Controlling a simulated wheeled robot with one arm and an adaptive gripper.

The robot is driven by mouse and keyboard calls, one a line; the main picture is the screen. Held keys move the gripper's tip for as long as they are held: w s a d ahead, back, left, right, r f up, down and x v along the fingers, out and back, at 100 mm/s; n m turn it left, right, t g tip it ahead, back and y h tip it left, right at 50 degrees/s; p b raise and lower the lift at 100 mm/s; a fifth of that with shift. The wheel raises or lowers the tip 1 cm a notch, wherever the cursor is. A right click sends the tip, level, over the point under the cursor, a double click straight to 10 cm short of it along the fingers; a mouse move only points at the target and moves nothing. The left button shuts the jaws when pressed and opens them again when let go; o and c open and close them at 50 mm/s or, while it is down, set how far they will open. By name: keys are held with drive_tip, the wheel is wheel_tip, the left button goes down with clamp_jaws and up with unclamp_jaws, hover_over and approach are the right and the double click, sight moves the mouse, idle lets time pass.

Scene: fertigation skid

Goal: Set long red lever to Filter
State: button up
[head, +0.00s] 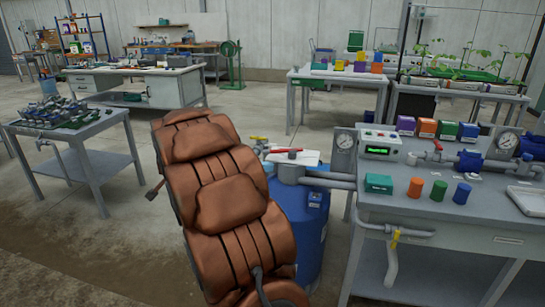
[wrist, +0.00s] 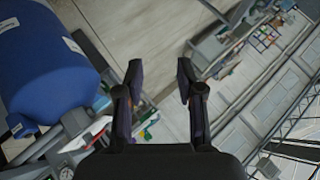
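A red lever (head: 286,151) lies roughly level on top of the grey valve head of a blue tank (head: 312,225) in the head view. A pale plate (head: 311,157) sits by the lever; no position labels can be read. My brown padded arm covers the tank's left side. My gripper is not visible in the head view. In the wrist view my gripper (wrist: 158,76) is open, with nothing between its fingers. A large blue rounded body (wrist: 48,75), probably the tank, fills the upper left there.
A yellow-handled valve (head: 258,138) is just left of the tank top. A grey pipe (head: 330,182) joins the tank to the right-hand bench (head: 440,210) with gauges, a control box (head: 380,145) and coloured cups. A small grey table (head: 95,140) stands left; floor between is open.

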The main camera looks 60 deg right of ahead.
drive_tip(key=w+d+f+m+t+h+b, duration=0.1)
drive_tip(key=w+d+m+h, duration=0.1)
drive_tip(key=d, duration=0.5)
drive_tip(key=w+d+f+m+h+b, duration=0.1)
drive_tip(key=d+f+m+h, duration=0.1)
drive_tip(key=d, duration=0.5)
drive_tip(key=m+g+h+b, duration=0.35)
drive_tip(key=m+h, duration=0.55)
drive_tip(key=m, duration=0.3)
approach(273, 150)
drive_tip(key=d, duration=0.2)
drive_tip(key=shift+w+d+f+p, duration=0.1)
drive_tip(key=shift+w+d+p, duration=0.3)
drive_tip(key=shift+w+d, duration=0.15)
drive_tip(key=shift+x, duration=1.2)
drive_tip(key=p+x, duration=0.1)
drive_tip(key=x, duration=0.1)
drive_tip(key=shift+w+d, duration=0.2)
drive_tip(key=shift+p+x, duration=0.55)
drive_tip(key=shift+x, duration=0.2)
drive_tip(key=shift+f, duration=0.15)
